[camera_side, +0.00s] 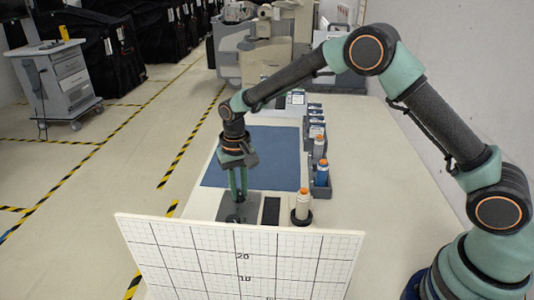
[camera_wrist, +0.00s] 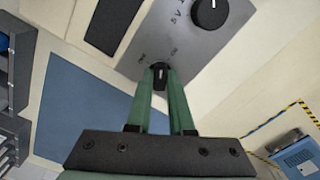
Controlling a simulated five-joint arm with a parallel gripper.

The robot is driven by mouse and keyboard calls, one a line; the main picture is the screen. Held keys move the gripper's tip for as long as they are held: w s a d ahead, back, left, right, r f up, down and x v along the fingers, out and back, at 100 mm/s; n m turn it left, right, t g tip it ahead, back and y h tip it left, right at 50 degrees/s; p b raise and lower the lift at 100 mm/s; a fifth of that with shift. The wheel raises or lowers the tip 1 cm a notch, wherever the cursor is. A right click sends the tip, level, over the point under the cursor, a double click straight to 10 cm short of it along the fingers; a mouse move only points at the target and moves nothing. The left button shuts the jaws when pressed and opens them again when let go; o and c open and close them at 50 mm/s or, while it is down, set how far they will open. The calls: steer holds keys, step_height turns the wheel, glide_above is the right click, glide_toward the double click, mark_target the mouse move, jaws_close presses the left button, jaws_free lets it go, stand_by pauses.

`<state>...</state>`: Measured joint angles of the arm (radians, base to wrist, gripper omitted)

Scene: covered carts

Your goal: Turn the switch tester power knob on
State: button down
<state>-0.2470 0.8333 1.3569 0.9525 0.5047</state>
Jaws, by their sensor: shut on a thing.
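The switch tester is a grey metal panel (camera_wrist: 200,52) with printed markings, also seen in the side view (camera_side: 226,207). In the wrist view a small black knob (camera_wrist: 160,72) with a white pointer line sits near the panel's edge, with small print on either side. The pointer runs roughly upright in that picture; the print is too small to read surely. My gripper (camera_wrist: 161,77) is shut on this small knob, one green finger on each side. In the side view my gripper (camera_side: 238,196) points down at the panel, and the knob is hard to make out.
A larger black knob (camera_wrist: 209,13) is on the same panel. A blue mat (camera_side: 255,157) lies behind the tester. A white gridded board (camera_side: 240,258) stands in front, hiding the table's near edge.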

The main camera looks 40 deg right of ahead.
mark_target(240, 191)
steer(key=m, duration=0.5)
steer(key=shift+w+m, duration=0.1)
steer(key=shift+m, duration=0.3)
stand_by(0.4)
steer(key=c, duration=0.8)
jaws_free()
step_height(240, 191, up, 12)
steer(key=shift+d+r, duration=0.1)
steer(key=shift+r, duration=0.1)
